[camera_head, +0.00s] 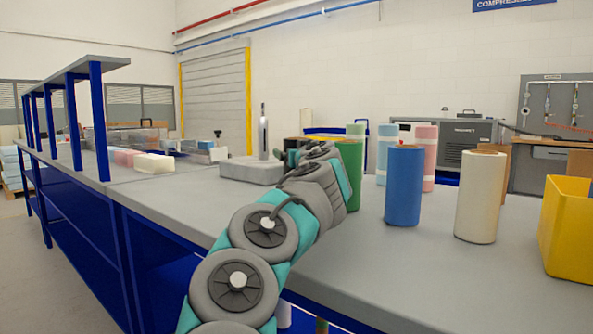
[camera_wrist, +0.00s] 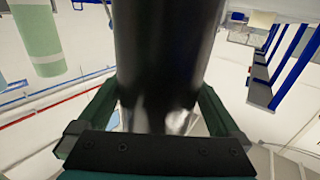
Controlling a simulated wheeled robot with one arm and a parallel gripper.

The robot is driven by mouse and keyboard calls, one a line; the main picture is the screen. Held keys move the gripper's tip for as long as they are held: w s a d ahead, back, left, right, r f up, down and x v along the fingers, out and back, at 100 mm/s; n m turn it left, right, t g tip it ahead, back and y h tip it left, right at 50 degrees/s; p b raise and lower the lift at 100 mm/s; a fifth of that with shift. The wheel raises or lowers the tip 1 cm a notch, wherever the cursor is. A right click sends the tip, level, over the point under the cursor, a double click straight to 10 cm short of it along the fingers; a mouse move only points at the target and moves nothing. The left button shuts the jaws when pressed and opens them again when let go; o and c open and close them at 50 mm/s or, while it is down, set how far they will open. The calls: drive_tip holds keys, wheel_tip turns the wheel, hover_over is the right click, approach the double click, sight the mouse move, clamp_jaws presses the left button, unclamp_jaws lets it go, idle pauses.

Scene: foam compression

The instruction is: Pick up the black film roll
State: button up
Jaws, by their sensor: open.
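The black film roll (camera_wrist: 165,60) fills the middle of the wrist view, running from the top edge down to the gripper's base. My gripper (camera_wrist: 156,108) is open, with one dark green finger on each side of the roll. I cannot tell whether either finger touches it. In the head view my arm reaches over the grey table (camera_head: 430,270), and its end hides most of the gripper area, so the black roll is not clearly made out there.
Close by stand a green roll (camera_head: 350,175), a blue roll (camera_head: 404,186) and a cream roll (camera_head: 480,198). More light green, light blue and pink (camera_head: 423,150) rolls stand behind. A yellow bin (camera_head: 568,230) is at the right. The front of the table is clear.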

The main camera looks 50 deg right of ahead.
drive_tip(key=shift+w, duration=0.1)
drive_tip(key=shift+c, duration=0.2)
drive_tip(key=c, duration=1.5)
